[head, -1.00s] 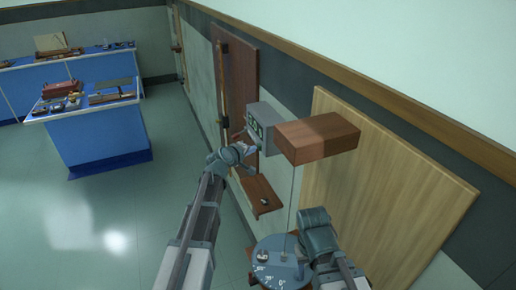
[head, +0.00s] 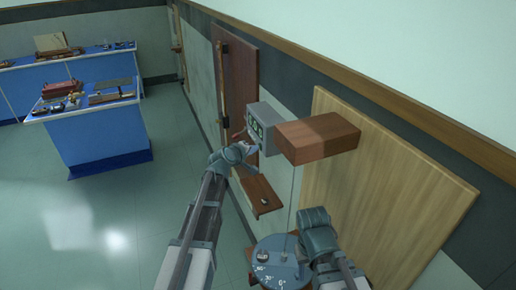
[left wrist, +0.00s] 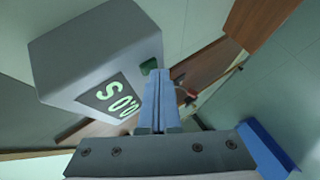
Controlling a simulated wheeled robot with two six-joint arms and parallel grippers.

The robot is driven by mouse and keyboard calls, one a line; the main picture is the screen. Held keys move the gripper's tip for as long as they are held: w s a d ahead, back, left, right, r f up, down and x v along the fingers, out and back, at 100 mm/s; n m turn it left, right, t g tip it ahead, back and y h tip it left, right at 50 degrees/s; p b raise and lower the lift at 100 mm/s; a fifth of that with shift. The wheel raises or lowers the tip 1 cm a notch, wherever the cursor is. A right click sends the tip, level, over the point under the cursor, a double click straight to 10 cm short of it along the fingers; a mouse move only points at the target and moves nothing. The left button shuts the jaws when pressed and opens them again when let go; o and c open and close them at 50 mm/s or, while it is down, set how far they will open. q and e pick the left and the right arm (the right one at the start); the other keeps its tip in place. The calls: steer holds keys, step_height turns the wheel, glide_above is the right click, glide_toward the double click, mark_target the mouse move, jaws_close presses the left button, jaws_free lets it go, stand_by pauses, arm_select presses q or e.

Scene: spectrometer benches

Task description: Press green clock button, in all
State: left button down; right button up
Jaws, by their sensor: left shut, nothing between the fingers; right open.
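The clock (head: 261,117) is a grey box on the wall with a lit green display. In the left wrist view the clock (left wrist: 90,50) reads 0.0 s. Its green button (left wrist: 148,66) sticks out of the side near the display. My left gripper (left wrist: 158,73) is shut and empty, with its fingertips right beside the button; I cannot tell whether they touch. In the head view my left gripper (head: 247,140) is just in front of the clock and the button is not clear. My right gripper (head: 304,258) is low beside the round dial, its fingers partly hidden.
A wooden block (head: 318,138) juts out right of the clock, with a thin string hanging to the blue angle dial (head: 283,265). A small brown shelf (head: 261,196) is below the clock. Blue benches (head: 105,130) stand at the left, with open floor between.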

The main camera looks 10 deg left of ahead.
arm_select(q)
steer(key=shift+s+a, duration=0.5)
steer(key=shift+a, duration=0.25)
steer(key=shift+s+a, duration=0.7)
steer(key=shift+a, duration=0.35)
steer(key=shift+s+a, duration=0.7)
steer(key=shift+a, duration=0.3)
